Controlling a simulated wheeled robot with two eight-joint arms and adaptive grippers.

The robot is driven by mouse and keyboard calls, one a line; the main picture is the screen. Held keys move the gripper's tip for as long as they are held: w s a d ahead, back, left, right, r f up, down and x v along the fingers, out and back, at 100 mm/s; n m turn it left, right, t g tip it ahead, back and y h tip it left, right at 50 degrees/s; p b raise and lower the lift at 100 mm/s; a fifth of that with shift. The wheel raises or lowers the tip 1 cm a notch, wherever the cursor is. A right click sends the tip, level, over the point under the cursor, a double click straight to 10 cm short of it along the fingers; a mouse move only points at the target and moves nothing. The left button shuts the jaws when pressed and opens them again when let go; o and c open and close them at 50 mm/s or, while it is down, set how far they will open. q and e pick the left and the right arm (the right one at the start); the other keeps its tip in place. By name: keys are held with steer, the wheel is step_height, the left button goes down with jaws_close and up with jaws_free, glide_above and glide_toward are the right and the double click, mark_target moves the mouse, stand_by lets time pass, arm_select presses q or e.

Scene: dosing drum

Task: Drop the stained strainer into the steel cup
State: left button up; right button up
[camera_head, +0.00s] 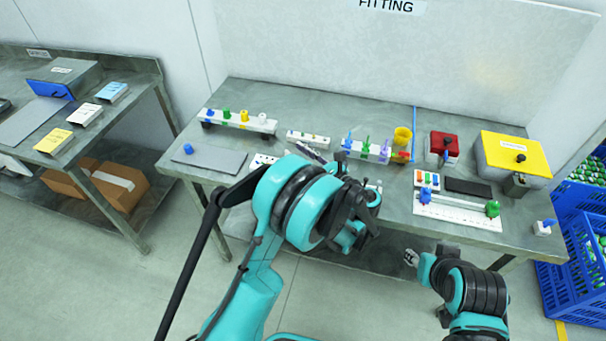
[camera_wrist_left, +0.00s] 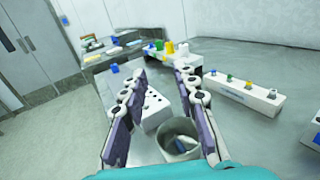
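In the left wrist view a grey steel cup (camera_wrist_left: 174,134) stands on the table, low between my left gripper's fingers. Something pale and bluish lies inside it; I cannot tell whether it is the stained strainer. My left gripper (camera_wrist_left: 162,82) has its two fingers spread apart, with nothing clasped between the tips. In the head view its fingers (camera_head: 312,153) show partly behind my teal left arm, which hides the cup there. I cannot pick out the stained strainer for certain in either view. My right gripper (camera_head: 411,258) is low in front of the table, too small to read.
A white block with holes (camera_wrist_left: 155,108) stands just beyond the cup. A small peg strip (camera_wrist_left: 245,93) is to the right. A grey mat (camera_head: 208,158) lies at the left, with a longer peg rack (camera_head: 238,124) behind it. A yellow-lidded box (camera_head: 515,154) stands at the right.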

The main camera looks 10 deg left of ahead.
arm_select(q)
steer(key=v, duration=0.6)
steer(key=shift+s+d, duration=0.2)
steer(key=shift+d, duration=0.1)
steer(key=s+a+r+n+g+h, duration=0.2)
steer(key=s+a+n+g+h, duration=0.1)
steer(key=s+a+n+h, duration=0.55)
steer(key=s+d+n+h, duration=0.2)
steer(key=s+n+h, duration=0.4)
steer(key=s+n, duration=0.7)
steer(key=n, duration=0.3)
steer(key=shift+f+t+h, duration=0.3)
steer(key=shift+f+h, duration=0.05)
steer(key=shift+f, duration=0.05)
